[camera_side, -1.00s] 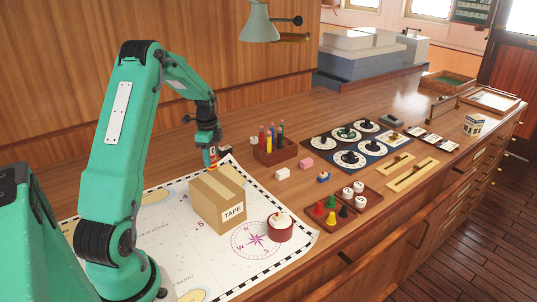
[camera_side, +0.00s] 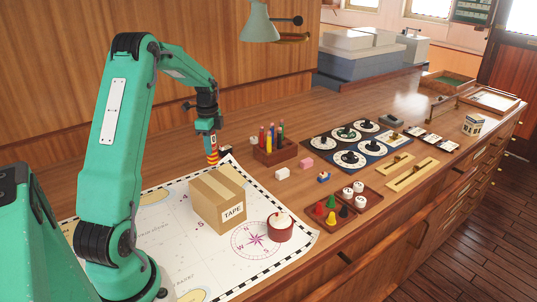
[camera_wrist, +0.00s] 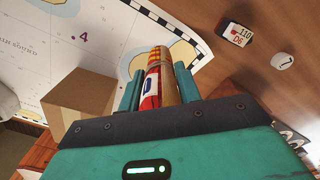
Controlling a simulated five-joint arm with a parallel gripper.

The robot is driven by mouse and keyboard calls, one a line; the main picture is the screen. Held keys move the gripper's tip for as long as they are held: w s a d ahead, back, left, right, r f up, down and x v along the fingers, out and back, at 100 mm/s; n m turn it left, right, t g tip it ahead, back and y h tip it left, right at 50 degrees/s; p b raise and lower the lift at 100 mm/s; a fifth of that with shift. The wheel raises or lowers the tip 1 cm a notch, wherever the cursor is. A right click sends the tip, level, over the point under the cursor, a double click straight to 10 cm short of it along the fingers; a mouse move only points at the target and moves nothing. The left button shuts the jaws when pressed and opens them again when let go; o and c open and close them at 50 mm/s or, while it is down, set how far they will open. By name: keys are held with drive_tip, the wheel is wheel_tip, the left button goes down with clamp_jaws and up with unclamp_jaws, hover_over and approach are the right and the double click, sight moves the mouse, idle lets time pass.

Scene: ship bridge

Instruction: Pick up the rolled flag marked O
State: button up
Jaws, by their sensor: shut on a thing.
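My gripper (camera_side: 206,137) is shut on a rolled flag (camera_side: 212,154) behind the tape box. The flag hangs below my fingers with red and yellow bands showing. In the wrist view the rolled flag (camera_wrist: 152,88) stands between the two teal fingers of my gripper (camera_wrist: 158,72). It is red and yellow, with a wooden stick along its side and a white patch with a dark mark that I cannot read surely. The flag seems just above the counter near the chart's far edge; I cannot tell the exact gap.
A cardboard box marked TAPE (camera_side: 217,199) stands on the chart (camera_side: 180,255), close in front of my gripper. Small blocks and dial panels (camera_side: 352,143) lie farther right.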

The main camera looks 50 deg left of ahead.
drive_tip(key=w+d+r, duration=0.2)
drive_tip(key=d+r, duration=0.4)
drive_tip(key=d, duration=0.4)
drive_tip(key=shift+w+d+r, duration=0.15)
drive_tip(key=shift+d, duration=0.1)
idle(0.6)
